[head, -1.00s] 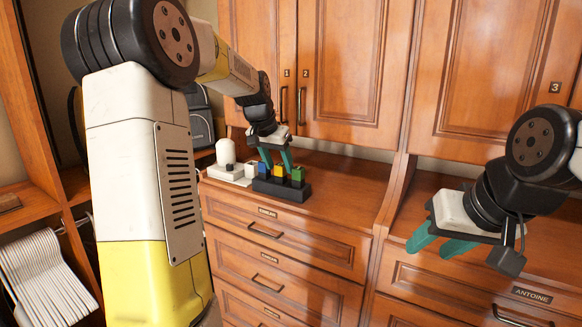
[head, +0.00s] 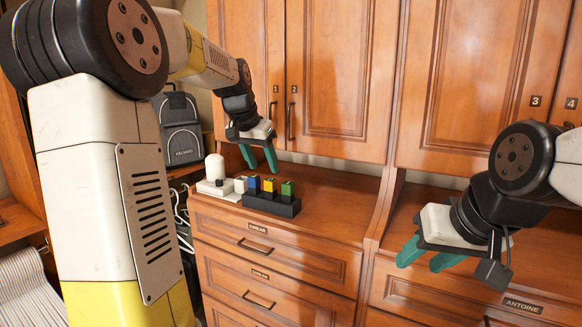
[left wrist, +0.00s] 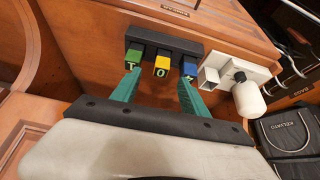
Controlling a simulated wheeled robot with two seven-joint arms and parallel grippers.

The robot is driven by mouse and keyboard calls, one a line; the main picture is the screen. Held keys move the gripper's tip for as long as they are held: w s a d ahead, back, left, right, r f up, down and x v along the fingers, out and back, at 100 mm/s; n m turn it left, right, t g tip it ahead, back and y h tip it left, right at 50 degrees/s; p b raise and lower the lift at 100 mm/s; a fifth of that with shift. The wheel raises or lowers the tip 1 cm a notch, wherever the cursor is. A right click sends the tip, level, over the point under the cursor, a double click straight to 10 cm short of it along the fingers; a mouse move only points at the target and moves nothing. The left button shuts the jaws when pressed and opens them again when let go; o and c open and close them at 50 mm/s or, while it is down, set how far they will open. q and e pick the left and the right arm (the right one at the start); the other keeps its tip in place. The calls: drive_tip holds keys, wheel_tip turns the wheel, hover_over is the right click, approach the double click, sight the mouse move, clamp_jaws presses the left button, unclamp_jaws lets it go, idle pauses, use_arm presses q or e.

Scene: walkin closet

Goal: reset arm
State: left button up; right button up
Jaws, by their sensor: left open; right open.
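My left gripper (head: 258,158) is open and empty. In the head view it is raised above the dresser top, behind and over a black block holder (head: 272,204). In the left wrist view its green fingers (left wrist: 155,92) stand apart, with nothing between them. My right gripper (head: 430,257) is open and empty at the right, in front of the right-hand dresser section, with its green fingers pointing down and left.
The holder carries blue (head: 254,183), yellow (head: 270,185) and green (head: 288,188) blocks. A white dispenser-like object (head: 214,170) stands beside it. Cabinet doors (head: 337,75) rise behind. A grey backpack (head: 180,130) is at the left. The right part of the dresser top is clear.

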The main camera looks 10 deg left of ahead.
use_arm(q)
drive_tip(key=s+d+f+n, duration=0.1)
drive_tip(key=s+d+f, duration=0.2)
drive_tip(key=s, duration=1.1)
drive_tip(key=s+d+f+n+t, duration=0.1)
drive_tip(key=s+d+f, duration=0.1)
drive_tip(key=s, duration=1.2)
drive_tip(key=shift+s+d+f+n+h, duration=0.3)
drive_tip(key=shift+d+f+n, duration=0.1)
drive_tip(key=shift+f, duration=0.1)
drive_tip(key=shift+a, duration=0.1)
